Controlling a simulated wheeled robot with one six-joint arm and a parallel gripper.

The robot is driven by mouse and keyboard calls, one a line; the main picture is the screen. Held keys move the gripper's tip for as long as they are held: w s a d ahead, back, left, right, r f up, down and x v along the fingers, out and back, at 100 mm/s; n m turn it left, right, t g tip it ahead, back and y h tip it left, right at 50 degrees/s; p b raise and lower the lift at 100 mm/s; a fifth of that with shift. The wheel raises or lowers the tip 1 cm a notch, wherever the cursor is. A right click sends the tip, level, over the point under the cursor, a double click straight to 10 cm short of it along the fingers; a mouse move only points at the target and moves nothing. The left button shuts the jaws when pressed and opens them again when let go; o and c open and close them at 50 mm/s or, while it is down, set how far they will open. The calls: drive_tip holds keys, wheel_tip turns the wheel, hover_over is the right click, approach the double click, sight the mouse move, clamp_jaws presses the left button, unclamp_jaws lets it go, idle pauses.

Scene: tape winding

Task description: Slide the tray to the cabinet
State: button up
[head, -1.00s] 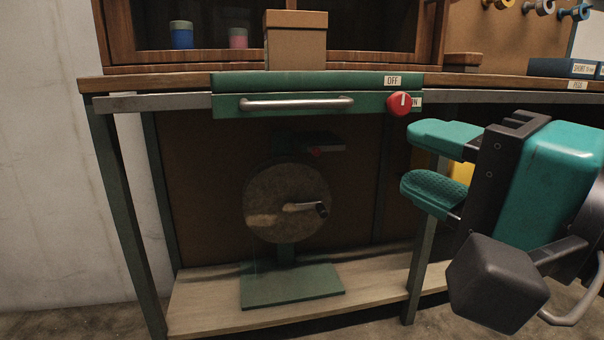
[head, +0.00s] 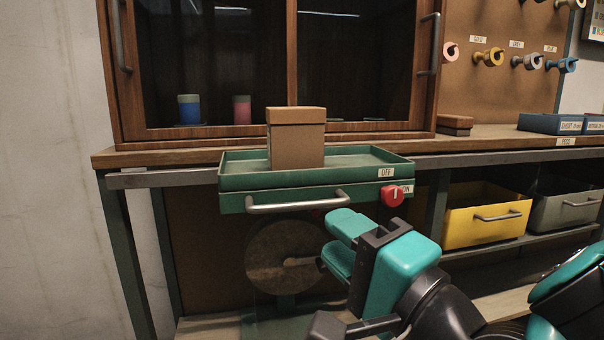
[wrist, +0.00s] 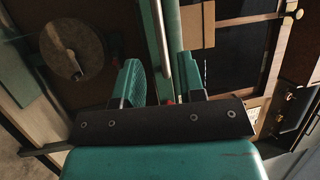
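The green tray (head: 230,180) sits at the counter's front, with a curved metal handle (head: 297,203) on its front side. A brown lidded box (head: 297,140) stands on it. The wooden cabinet (head: 292,70) with dark glass panes is behind, on the counter; its doors look shut. My gripper (head: 336,240) is open and empty, below and near the handle's right end in the head view. In the wrist view, the handle (wrist: 162,45) shows in the gap between the two fingers of my gripper (wrist: 158,75); its distance from them is unclear.
Below are a round disc with a crank (head: 272,258) and a yellow drawer (head: 487,222). Blue boxes (head: 551,124) sit on the counter at right. Blue and pink spools are inside the cabinet.

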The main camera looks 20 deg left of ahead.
sight(304, 208)
drive_tip(key=p+x, duration=0.3)
drive_tip(key=x, duration=0.5)
drive_tip(key=shift+a, duration=0.1)
drive_tip(key=shift+c, duration=0.5)
clamp_jaws()
